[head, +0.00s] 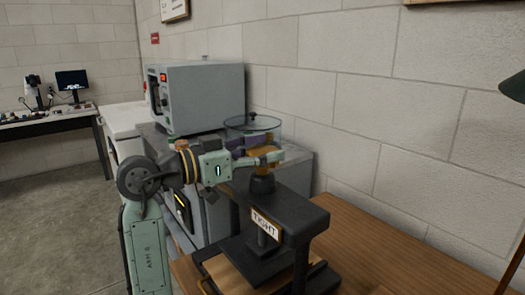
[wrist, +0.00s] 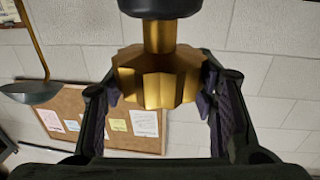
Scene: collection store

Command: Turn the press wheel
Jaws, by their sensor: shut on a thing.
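The press (head: 305,212) is a dark frame on the wooden table, with a label reading "TIGHT" (head: 265,224) on its front. Its gold press wheel (head: 262,171) sits on a black collar (head: 262,184) at the top. In the wrist view the fluted gold wheel (wrist: 158,80) fills the space between my fingers, with its gold shaft (wrist: 159,36) and the black collar above it in the picture. My gripper (head: 266,157) reaches in from the left, level with the wheel. It is shut on the wheel, with dark ridged pads at both sides. The fingers partly hide the wheel in the head view.
A grey oven-like box (head: 200,98) and a round glass-topped vessel (head: 252,124) stand behind my arm. The wall is close behind the press. The wooden table (head: 385,245) is mostly clear to the right. A lamp shade (head: 514,87) hangs at the right edge.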

